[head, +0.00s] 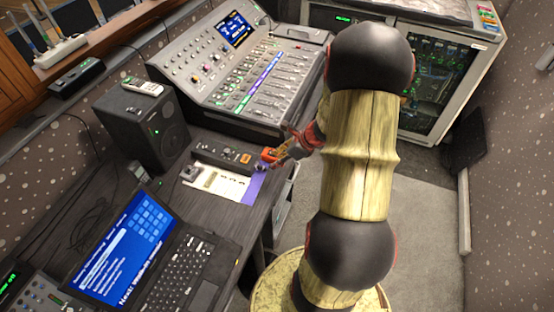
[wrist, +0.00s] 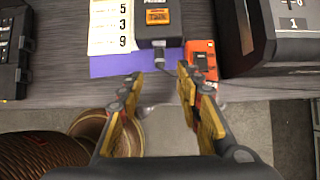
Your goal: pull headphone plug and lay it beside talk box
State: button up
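The dark talk box (wrist: 172,32) with its orange Talk button is at the top middle of the wrist view; in the head view the box (head: 222,150) lies on the desk. A small grey plug (wrist: 160,57) shows at the box's near face, seemingly still in it; its cable is hard to make out. My gripper (wrist: 158,88) is open, one finger on each side of the plug's line and nearer the camera, with nothing between the fingertips. In the head view my gripper (head: 270,156) is at the desk's edge beside the box, and the plug is too small to tell.
A purple sheet (wrist: 112,66) lies beside the box, partly under a numbered white card (wrist: 108,30). An orange-red device (wrist: 201,58) sits close to the right finger. The mixing console (head: 240,75), speaker (head: 140,125) and laptop (head: 125,250) surround the spot.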

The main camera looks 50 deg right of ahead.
aim_at(265, 167)
jog(key=shift+b+x, duration=2.7)
jog(key=shift+x, duration=1.5)
jog(key=shift+c, duration=0.5)
jog(key=c, duration=0.7)
grip_shut()
jog(key=shift+s, duration=0.15)
jog(key=shift+s+d, duration=0.3)
jog(key=shift+s, duration=0.4)
jog(key=shift+s+d, duration=0.3)
jog(key=shift+s, duration=0.35)
jog(key=shift+s+d, duration=0.3)
jog(key=shift+s, duration=0.4)
